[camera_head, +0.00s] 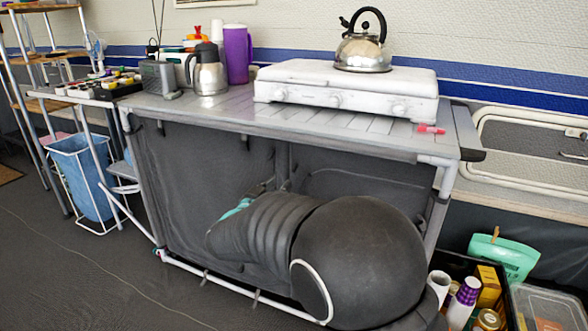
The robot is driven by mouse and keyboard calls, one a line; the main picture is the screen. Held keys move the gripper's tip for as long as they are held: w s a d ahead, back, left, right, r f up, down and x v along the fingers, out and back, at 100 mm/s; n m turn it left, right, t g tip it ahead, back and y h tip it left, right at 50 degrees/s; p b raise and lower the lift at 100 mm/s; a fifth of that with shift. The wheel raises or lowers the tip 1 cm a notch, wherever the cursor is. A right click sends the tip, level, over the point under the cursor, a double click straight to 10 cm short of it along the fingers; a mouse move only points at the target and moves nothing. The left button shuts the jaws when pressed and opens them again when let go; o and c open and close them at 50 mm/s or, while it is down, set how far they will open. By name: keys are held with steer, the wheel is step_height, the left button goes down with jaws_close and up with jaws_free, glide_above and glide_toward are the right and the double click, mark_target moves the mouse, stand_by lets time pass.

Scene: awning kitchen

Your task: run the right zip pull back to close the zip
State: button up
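The camp kitchen unit has a dark grey fabric front (200,170) under a slatted grey worktop (215,108). A vertical edge runs down near the middle of the front, and the right part (365,188) looks recessed behind my arm. I cannot make out a zip or its right pull; my dark arm covers much of the lower right front. My gripper (262,188) shows only as a small dark piece beyond the arm, close to the fabric near the middle. Its fingers are mostly hidden, and I cannot tell whether it touches anything.
A white stove (345,88) bears a steel kettle (363,52). A red lighter-like item (430,129) lies near the worktop's right edge. A steel jug (208,72) and purple pitcher (238,54) stand left. A blue bin (82,178) and crate goods (488,288) flank the unit.

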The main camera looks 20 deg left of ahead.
mark_target(294, 168)
steer(key=w, duration=1)
steer(key=shift+w+d, duration=0.3)
steer(key=shift+d, duration=0.1)
jaws_close()
